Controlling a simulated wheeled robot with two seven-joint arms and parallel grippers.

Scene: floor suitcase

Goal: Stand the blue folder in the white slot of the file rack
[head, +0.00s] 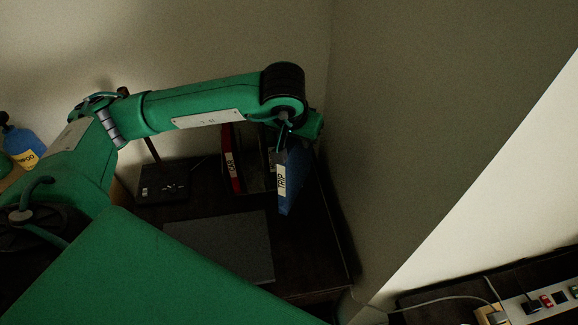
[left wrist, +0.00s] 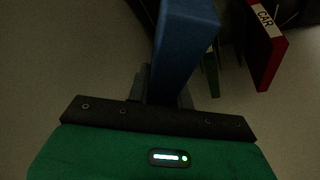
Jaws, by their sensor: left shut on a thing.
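The blue folder (head: 291,190), with a white TRIP label on its spine, hangs upright from my left gripper (head: 281,150) near the corner wall. My left gripper is shut on its upper end. In the left wrist view the blue folder (left wrist: 184,45) rises from between the dark fingers (left wrist: 163,92). A red folder (head: 232,160) labelled CAR stands to the left of the blue one; it also shows in the left wrist view (left wrist: 268,50). The file rack is too dark and covered to make out clearly, and I cannot see its white slot. My right gripper is out of view.
A flat dark grey panel (head: 220,245) lies on the dark desk in front of the folders. A small black device (head: 163,184) sits to the left. The wall (head: 390,120) is close on the right. A power strip (head: 535,306) lies at the lower right.

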